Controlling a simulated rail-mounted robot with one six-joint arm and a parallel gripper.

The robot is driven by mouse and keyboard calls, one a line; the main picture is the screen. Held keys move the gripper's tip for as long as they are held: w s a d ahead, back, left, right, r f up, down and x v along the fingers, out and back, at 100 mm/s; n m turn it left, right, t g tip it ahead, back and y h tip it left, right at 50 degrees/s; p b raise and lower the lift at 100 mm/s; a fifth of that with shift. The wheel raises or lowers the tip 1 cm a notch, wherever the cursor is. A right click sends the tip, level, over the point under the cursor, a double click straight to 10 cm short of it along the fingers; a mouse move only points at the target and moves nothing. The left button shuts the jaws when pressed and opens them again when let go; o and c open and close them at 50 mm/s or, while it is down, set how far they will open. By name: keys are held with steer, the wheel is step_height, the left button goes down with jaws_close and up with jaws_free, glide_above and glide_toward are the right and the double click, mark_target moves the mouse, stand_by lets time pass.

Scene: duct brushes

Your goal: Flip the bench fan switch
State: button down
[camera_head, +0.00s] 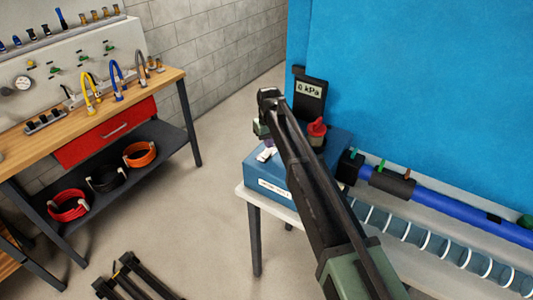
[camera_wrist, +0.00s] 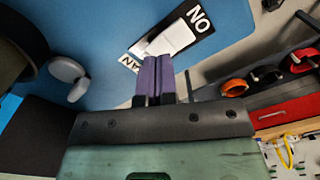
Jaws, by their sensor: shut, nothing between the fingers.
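The bench fan is a blue box (camera_head: 274,178) on a white-topped table. Its white rocker switch (camera_head: 266,154) shows on top, and in the wrist view the switch (camera_wrist: 172,37) sits in a dark plate with "ON" lettering and a partly covered "FAN" label (camera_wrist: 130,63). My gripper (camera_head: 263,141) is above the box by the switch. In the wrist view its purple fingers (camera_wrist: 157,60) are pressed together and empty, with tips at the near edge of the switch plate. I cannot tell whether they touch it. The fingers hide part of the label.
A gauge reading 0 kPa (camera_head: 310,88) and a red knob (camera_head: 317,129) stand close to my arm. A blue tube (camera_head: 450,208) and a clear ringed duct (camera_head: 430,242) lie at right. A wooden workbench (camera_head: 165,80) stands at left.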

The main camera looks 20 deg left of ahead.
steer(key=shift+f+b, duration=0.9)
steer(key=shift+f, duration=0.05)
steer(key=shift+r, duration=0.1)
step_height(320, 180, up, 7)
steer(key=p, duration=0.7)
stand_by(0.3)
steer(key=s+d+m, duration=0.3)
steer(key=s+d, duration=0.5)
steer(key=d, duration=0.6)
steer(key=s+d+m, duration=0.3)
steer(key=s+d, duration=0.5)
steer(key=d, duration=0.6)
steer(key=s+d+m, duration=0.3)
steer(key=s+d, duration=0.5)
steer(key=d, duration=0.7)
steer(key=shift+s+f, duration=0.15)
steer(key=shift+f, duration=0.15)
